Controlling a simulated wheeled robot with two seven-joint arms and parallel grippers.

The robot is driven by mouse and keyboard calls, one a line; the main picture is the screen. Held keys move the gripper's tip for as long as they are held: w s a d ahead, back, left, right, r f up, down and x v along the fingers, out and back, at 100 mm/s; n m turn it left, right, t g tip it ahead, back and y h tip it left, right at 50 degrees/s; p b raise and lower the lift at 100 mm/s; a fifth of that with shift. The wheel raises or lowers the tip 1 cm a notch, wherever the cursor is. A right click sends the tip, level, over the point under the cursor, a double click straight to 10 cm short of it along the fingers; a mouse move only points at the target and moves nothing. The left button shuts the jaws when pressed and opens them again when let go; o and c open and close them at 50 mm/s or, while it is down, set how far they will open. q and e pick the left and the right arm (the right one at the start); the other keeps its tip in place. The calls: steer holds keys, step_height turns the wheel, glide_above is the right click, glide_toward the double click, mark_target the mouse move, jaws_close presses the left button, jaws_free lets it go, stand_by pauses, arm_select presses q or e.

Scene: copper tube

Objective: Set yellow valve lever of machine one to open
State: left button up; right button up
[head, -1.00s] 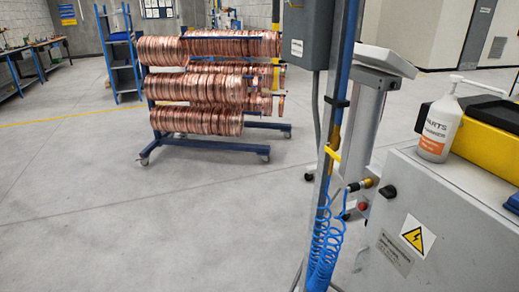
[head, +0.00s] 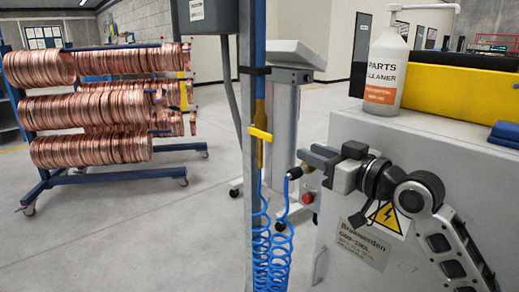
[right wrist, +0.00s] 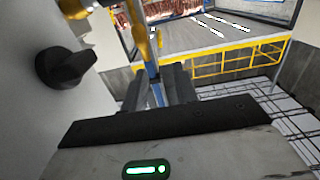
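The yellow valve lever (head: 260,135) sits on the blue pipe of the grey upright post, in the middle of the head view. It lies nearly level, crosswise to the upright pipe. My right gripper (head: 303,161) comes in from the right, to the right of the lever and a little lower, and looks apart from it. In the right wrist view its two fingers (right wrist: 154,90) stand apart with the blue post showing between them. Nothing is seen held. A yellow part (right wrist: 146,35) shows beyond the fingers there; I cannot tell if it is the lever. My left gripper is not in view.
A grey machine cabinet (head: 345,200) stands at the right, with a cleaner bottle (head: 385,70) and a yellow case (head: 455,93) on top. A coiled blue hose (head: 272,240) hangs by the post. A copper coil rack (head: 95,110) stands left, with open floor before it.

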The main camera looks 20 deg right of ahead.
mark_target(252, 130)
steer(key=x, duration=1.6)
steer(key=shift+p, duration=0.4)
steer(key=shift+f, duration=0.1)
jaws_close()
